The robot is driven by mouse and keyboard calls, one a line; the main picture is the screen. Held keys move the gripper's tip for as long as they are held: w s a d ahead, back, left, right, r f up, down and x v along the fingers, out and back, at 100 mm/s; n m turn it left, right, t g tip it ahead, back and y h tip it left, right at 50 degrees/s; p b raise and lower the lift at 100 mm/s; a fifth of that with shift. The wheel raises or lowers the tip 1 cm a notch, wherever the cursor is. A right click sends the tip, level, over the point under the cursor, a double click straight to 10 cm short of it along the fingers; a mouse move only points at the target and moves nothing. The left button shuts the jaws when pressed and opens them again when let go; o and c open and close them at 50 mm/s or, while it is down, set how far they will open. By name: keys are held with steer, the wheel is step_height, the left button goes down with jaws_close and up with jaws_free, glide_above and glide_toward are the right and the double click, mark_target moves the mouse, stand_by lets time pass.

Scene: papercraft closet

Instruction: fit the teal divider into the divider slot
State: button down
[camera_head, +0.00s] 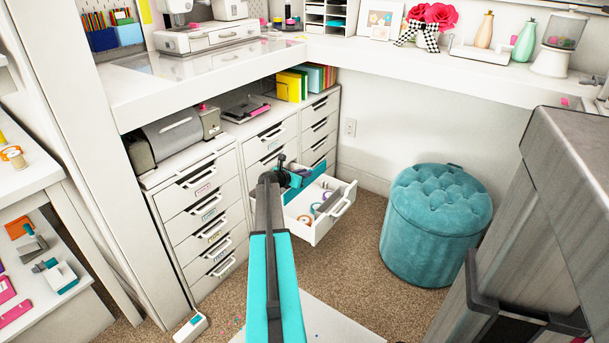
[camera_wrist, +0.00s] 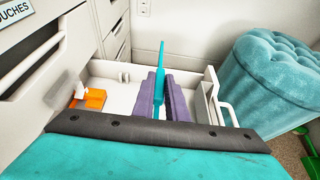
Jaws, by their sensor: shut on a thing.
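In the wrist view my gripper (camera_wrist: 161,78) reaches over an open white drawer (camera_wrist: 112,71). Its two purple-grey fingers are shut on the teal divider (camera_wrist: 160,62), a thin plate standing upright between them and rising above their tips. The divider's lower edge is hidden by the fingers and my teal wrist body. Small pale fittings stand inside the drawer, one (camera_wrist: 206,92) right of the fingers; I cannot tell which is the divider slot. In the head view the drawer (camera_head: 341,206) is pulled out, with my arm in front of its left part.
An orange item (camera_wrist: 90,99) lies in the drawer, left of my fingers. Tape rolls (camera_head: 304,219) show in the drawer in the head view. A teal tufted stool (camera_head: 436,222) stands to the right. Closed drawers (camera_head: 207,212) stand to the left. Carpet is open before the stool.

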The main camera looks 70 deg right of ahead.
mark_target(304, 188)
steer(key=shift+p, duration=0.4)
steer(key=shift+f+b, duration=1.3)
steer(key=shift+f, duration=1.55)
steer(key=shift+p, duration=0.8)
stand_by(0.4)
steer(key=shift+f+b, duration=1.1)
steer(key=shift+f, duration=1.5)
stand_by(0.9)
